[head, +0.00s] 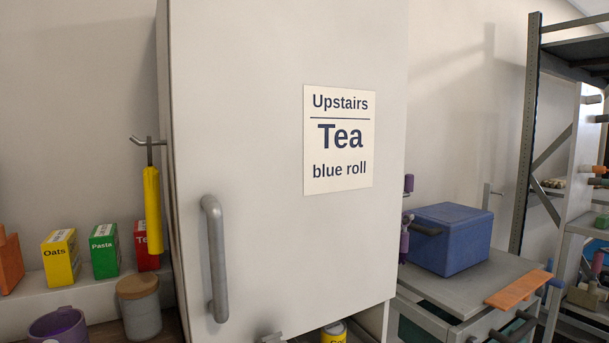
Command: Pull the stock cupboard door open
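The stock cupboard door (260,110) is a tall off-white panel filling the middle of the head view. A sign (339,140) on it reads "Upstairs, Tea, blue roll". A grey vertical bar handle (216,258) is fixed near the door's left edge, low down. The door looks shut; I see no gap along its left edge. Its top is out of view. Neither of my grippers is in view, and nothing touches the handle.
Left are a shelf with Oats (61,257) and Pasta (105,251) boxes, a lidded jar (140,307) and a hanging yellow item (153,210). A yellow tin (333,333) shows below the door. Right are a blue box (450,238) on a cabinet and a metal rack (528,130).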

